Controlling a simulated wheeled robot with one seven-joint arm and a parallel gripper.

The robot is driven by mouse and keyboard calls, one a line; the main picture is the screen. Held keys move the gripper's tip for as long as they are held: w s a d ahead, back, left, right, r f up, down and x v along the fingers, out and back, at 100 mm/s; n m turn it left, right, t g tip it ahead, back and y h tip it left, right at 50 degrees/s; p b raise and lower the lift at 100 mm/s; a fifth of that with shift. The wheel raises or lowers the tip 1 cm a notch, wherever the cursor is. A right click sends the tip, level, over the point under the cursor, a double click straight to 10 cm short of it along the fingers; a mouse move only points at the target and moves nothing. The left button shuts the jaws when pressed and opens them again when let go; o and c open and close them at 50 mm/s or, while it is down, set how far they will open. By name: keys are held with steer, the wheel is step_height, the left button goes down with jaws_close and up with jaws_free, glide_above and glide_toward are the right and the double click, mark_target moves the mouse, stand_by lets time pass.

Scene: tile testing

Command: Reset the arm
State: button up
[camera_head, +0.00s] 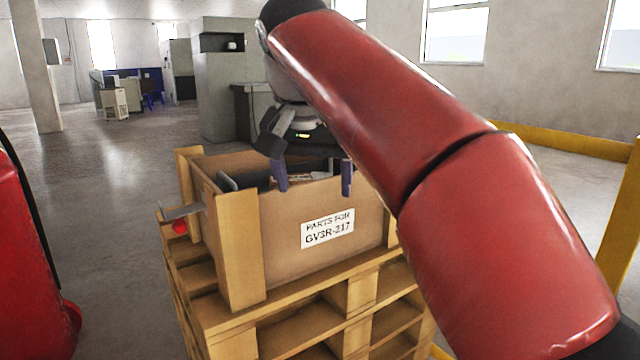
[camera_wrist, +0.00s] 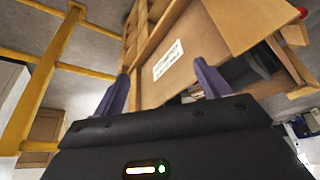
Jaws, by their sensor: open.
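My arm is red and reaches across the right of the head view. My gripper (camera_head: 315,178) has two purple-grey fingers, spread apart with nothing seen between them. It hangs at the near upper edge of a wooden crate (camera_head: 230,250) labelled "PARTS FOR GV3R-217". The wrist view also shows my gripper (camera_wrist: 160,90) with fingers apart and the crate's labelled side (camera_wrist: 185,50) beyond them. Dark parts (camera_head: 255,181) lie inside the crate, partly hidden by the gripper and the crate wall.
The crate stands on stacked wooden pallets (camera_head: 290,310). A yellow rail (camera_head: 570,142) runs along the right wall. A red object (camera_head: 32,260) stands at the left edge. Grey cabinets (camera_head: 222,90) stand behind. The floor on the left is open.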

steer(key=s+d+f+n, duration=0.1)
steer(key=s+d+f, duration=0.7)
steer(key=d+f, duration=0.3)
steer(key=shift+s+d+n+y, duration=0.3)
steer(key=shift+s, duration=0.1)
steer(key=shift+n+t, duration=0.3)
steer(key=shift+t, duration=0.2)
steer(key=s+d+f, duration=0.1)
steer(key=s+f, duration=0.2)
steer(key=f, duration=0.2)
steer(key=s+d+f, duration=0.2)
steer(key=s+f, duration=0.1)
steer(key=f, duration=0.2)
steer(key=s+d+f, duration=0.1)
steer(key=s+f, duration=0.3)
steer(key=f, duration=0.2)
steer(key=shift+d, duration=0.4)
steer(key=shift+c, duration=0.3)
